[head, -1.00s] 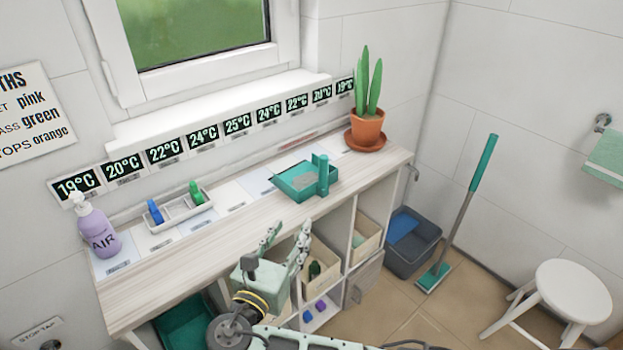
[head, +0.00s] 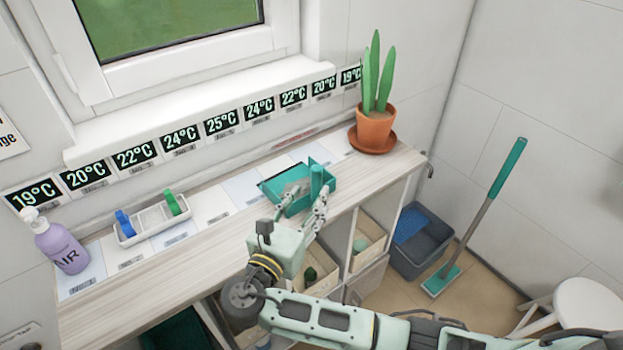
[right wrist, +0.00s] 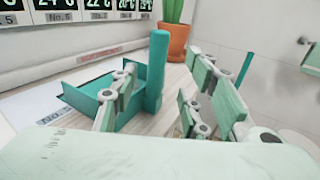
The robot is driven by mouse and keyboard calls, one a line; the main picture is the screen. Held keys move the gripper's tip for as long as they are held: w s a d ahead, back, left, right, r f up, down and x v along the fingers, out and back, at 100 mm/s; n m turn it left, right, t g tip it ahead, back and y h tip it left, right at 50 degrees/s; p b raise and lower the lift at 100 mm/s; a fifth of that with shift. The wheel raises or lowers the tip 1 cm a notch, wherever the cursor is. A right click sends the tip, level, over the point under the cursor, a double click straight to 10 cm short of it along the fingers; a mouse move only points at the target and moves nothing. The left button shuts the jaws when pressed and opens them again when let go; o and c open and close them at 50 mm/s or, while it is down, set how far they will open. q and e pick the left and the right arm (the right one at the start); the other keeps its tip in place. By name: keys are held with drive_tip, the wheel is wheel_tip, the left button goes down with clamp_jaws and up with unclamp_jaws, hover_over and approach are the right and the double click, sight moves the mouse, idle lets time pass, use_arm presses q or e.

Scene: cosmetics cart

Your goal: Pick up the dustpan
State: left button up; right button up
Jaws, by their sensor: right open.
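The dustpan (head: 330,184) is a teal tray with a thick upright handle (head: 316,180). It sits on the wooden counter, in front of the wall and left of the potted plant. My right gripper (head: 301,214) is open and empty at the dustpan's near side. In the right wrist view the dustpan handle (right wrist: 158,72) shows between the spread fingers of my right gripper (right wrist: 158,108), and the tray (right wrist: 88,90) lies to the left. I cannot tell whether a finger touches it. My left gripper is not in view.
A potted cactus (head: 375,130) stands right of the dustpan. A white tray (head: 150,222) with blue and green items and a purple pump bottle (head: 60,245) stand at left. Below are shelf bins (head: 368,235); a grey bucket (head: 420,245) and teal-handled broom (head: 490,195) stand on the floor.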

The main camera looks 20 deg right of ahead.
sight(314, 184)
drive_tip(key=shift+w+d+r, duration=0.2)
drive_tip(key=shift+w, duration=0.05)
drive_tip(key=shift+w+d+r+p, duration=0.25)
drive_tip(key=shift+w+d+p, duration=0.05)
drive_tip(key=shift+w, duration=0.2)
drive_tip(key=x, duration=0.4)
drive_tip(key=shift+a+f+p, duration=0.1)
drive_tip(key=shift+f+p, duration=0.05)
drive_tip(key=shift+p, duration=0.2)
drive_tip(key=shift+w, duration=0.2)
drive_tip(key=shift+c, duration=0.4)
drive_tip(key=c, duration=0.6)
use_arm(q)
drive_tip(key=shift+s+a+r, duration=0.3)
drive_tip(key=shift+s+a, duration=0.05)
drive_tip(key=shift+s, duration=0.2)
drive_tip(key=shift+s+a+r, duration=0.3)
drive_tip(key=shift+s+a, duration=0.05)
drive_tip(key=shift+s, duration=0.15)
use_arm(e)
clamp_jaws()
